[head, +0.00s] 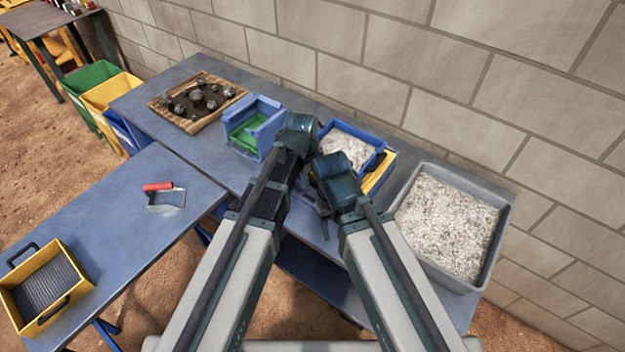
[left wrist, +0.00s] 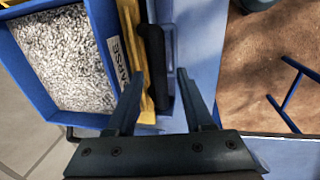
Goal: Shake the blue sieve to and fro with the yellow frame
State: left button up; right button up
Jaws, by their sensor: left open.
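The blue sieve (head: 376,148) holds pale grey gravel and sits on the yellow frame (head: 382,174) on the blue table. In the left wrist view the blue sieve (left wrist: 60,118) fills the left side, with a lettered label on its rim. The yellow frame (left wrist: 131,45) runs beside it, and a black handle (left wrist: 155,65) stands out along it. My left gripper (left wrist: 163,88) is open, its fingers on either side of this handle's end. In the head view my left gripper (head: 318,202) is partly hidden by my arms. My right gripper cannot be made out.
A grey tray of gravel (head: 450,222) stands to the right. A blue bin with green inside (head: 254,126) and a wooden tray of dark rocks (head: 198,101) stand to the left. A yellow sieve box (head: 44,288) and a red-handled scoop (head: 165,195) lie on the nearer table. A block wall runs behind.

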pick_arm(q)
grip_shut()
dwell(1.3)
